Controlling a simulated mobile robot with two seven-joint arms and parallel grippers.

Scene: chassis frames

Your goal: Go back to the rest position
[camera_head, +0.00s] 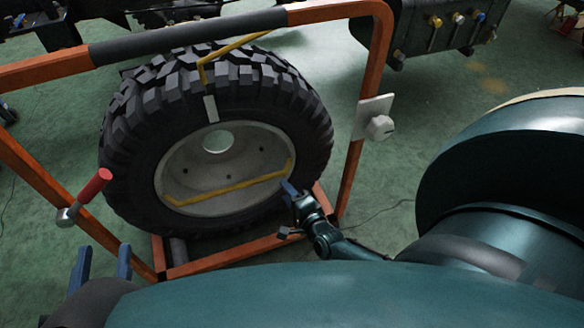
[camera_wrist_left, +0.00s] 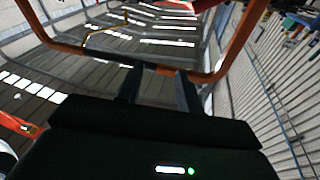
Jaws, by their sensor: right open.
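My left gripper (camera_head: 102,258) is at the lower left of the head view, with its two blue fingers apart and nothing between them. Its fingers also show spread and empty in the left wrist view (camera_wrist_left: 160,82). My right gripper (camera_head: 287,211) is open, in front of the lower right part of a big black tyre (camera_head: 120,130) with a pale rim. I cannot tell whether it touches the tyre or the frame. My dark teal arm covers the bottom and right of the head view.
An orange frame (camera_head: 345,190) with a dark padded top bar stands around the wheel. A red-handled lever (camera_head: 92,186) is on its left post and a white knob (camera_head: 380,127) on its right. Dark chassis parts (camera_head: 420,30) stand behind. Green floor (camera_head: 430,100) shows between them.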

